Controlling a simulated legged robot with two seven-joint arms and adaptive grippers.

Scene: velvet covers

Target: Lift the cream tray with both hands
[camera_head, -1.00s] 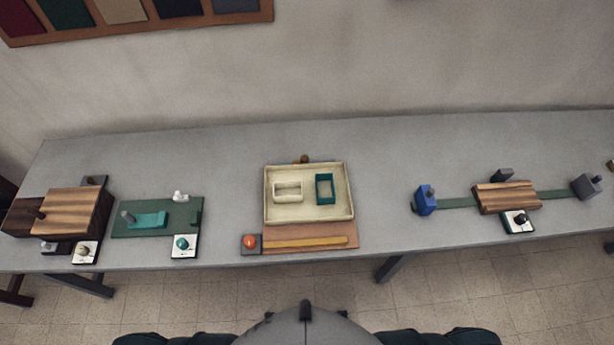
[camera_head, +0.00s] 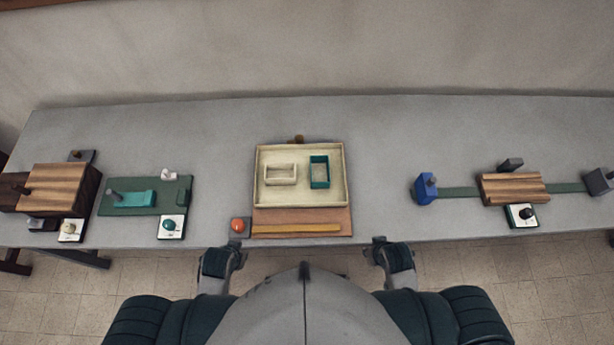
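The cream tray (camera_head: 300,197) lies flat on the grey table, near the middle of the head view. It holds a small cream box (camera_head: 281,174) on its left and a small teal box (camera_head: 320,172) on its right. My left gripper (camera_head: 222,260) is at the table's front edge, below and left of the tray. My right gripper (camera_head: 390,256) is at the front edge, below and right of it. Both are apart from the tray. Their fingers are too small and dark to tell whether they are open or shut.
A brown board with a yellow strip (camera_head: 297,229) lies in front of the tray, beside an orange knob (camera_head: 238,225). A green board (camera_head: 146,209) and wooden block (camera_head: 58,188) stand left. A blue block (camera_head: 425,188) and wooden piece (camera_head: 513,188) stand right. Table beside the tray is clear.

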